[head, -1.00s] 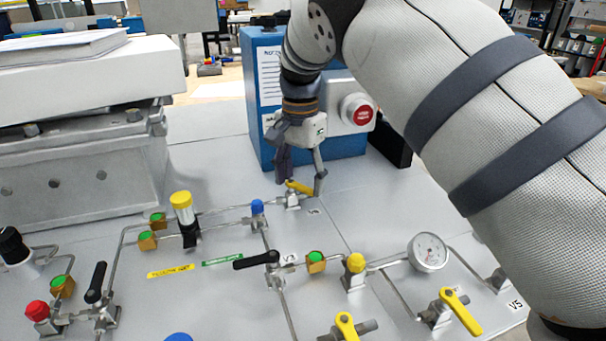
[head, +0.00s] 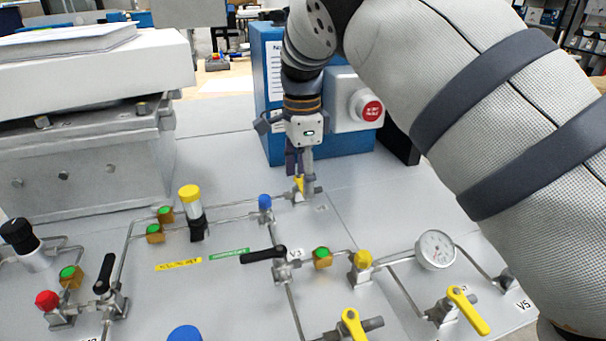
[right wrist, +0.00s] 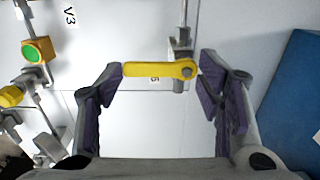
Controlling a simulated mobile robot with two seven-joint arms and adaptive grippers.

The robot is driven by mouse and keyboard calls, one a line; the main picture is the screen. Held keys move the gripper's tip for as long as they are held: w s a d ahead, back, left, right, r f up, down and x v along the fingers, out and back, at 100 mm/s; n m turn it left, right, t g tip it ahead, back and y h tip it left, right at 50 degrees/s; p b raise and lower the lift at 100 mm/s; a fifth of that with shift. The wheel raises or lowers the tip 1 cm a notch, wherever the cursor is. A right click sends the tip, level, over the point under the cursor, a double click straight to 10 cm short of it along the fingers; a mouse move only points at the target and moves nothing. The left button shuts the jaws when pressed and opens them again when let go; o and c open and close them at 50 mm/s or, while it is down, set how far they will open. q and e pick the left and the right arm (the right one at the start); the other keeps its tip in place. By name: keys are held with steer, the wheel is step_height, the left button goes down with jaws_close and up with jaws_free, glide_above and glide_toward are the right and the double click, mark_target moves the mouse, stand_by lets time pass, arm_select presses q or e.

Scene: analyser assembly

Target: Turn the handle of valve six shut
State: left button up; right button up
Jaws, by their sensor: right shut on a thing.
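The yellow handle of valve six (head: 299,184) sits on a small metal valve in front of the blue box. In the right wrist view the handle (right wrist: 155,69) lies crosswise to the metal valve body (right wrist: 182,42), its pivot at the right end. My right gripper (head: 301,172) reaches down over it. In the right wrist view, its purple-padded fingers (right wrist: 162,88) stand at the two ends of the handle, shut on it lengthwise. In the head view the fingers hide part of the handle. My left gripper is not in view.
A blue box (head: 271,95) with a red stop button (head: 371,111) stands behind. Black-handled valve V3 (head: 264,255), a gauge (head: 436,249) and other yellow-handled valves (head: 467,310) are nearer on the grey panel. A heavy metal block (head: 85,180) stands at left.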

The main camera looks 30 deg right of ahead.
stand_by(0.4)
steer(key=o, duration=1.1)
steer(key=shift+o, duration=0.2)
steer(key=shift+r, duration=0.1)
step_height(320, 180, up, 12)
